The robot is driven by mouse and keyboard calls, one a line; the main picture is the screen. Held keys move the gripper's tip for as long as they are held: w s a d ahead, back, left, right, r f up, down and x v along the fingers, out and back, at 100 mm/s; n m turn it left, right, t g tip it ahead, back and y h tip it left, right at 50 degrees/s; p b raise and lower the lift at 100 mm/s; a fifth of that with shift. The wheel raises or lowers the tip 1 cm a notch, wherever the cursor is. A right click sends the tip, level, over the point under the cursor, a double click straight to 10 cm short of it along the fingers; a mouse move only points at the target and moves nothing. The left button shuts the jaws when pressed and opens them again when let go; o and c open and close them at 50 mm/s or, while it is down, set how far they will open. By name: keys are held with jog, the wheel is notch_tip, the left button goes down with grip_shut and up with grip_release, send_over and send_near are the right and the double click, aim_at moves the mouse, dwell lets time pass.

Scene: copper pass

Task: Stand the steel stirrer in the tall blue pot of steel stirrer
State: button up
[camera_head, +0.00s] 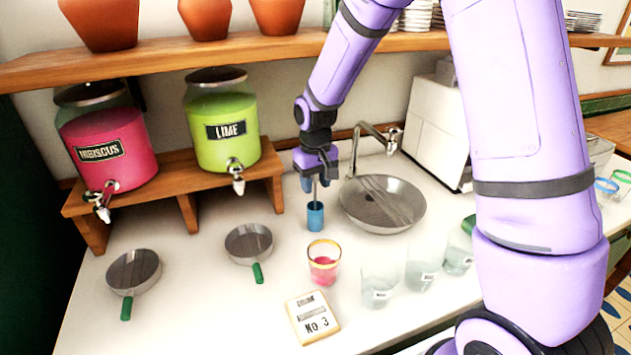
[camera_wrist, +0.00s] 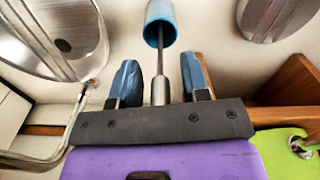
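The tall blue pot (camera_head: 315,217) stands upright on the white counter, left of the round sink. In the wrist view the pot (camera_wrist: 160,12) is at the top, its mouth facing the camera. The steel stirrer (camera_head: 314,191) is upright, its thin rod running down into the pot's mouth. In the wrist view its thicker handle (camera_wrist: 160,91) sits between my blue fingertips with a gap on each side. My gripper (camera_head: 319,183) is directly above the pot, pointing down; it also shows in the wrist view (camera_wrist: 160,82), open around the handle. The stirrer's lower end is hidden inside the pot.
A sink (camera_head: 383,212) with a tap (camera_head: 357,150) is close right of the pot. A glass with pink drink (camera_head: 323,263) stands in front, clear glasses (camera_head: 380,283) to its right. Two strainers (camera_head: 249,244) lie left. The drink dispensers' wooden stand (camera_head: 190,200) is behind left.

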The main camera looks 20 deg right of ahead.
notch_tip(320, 180, up, 11)
jog(key=shift+r, duration=0.2)
jog(key=shift+s+r, duration=0.1)
jog(key=shift+r, duration=0.55)
jog(key=s+d+r+m+t, duration=0.1)
jog(key=s+d+r+t, duration=0.25)
jog(key=s+r, duration=0.9)
jog(key=s+d+t, duration=0.2)
jog(key=s+d, duration=0.1)
jog(key=s, duration=1.3)
jog(key=shift+s+d+f+m, duration=0.2)
jog(key=shift+s+f+m, duration=0.05)
jog(key=shift+f+m, duration=0.2)
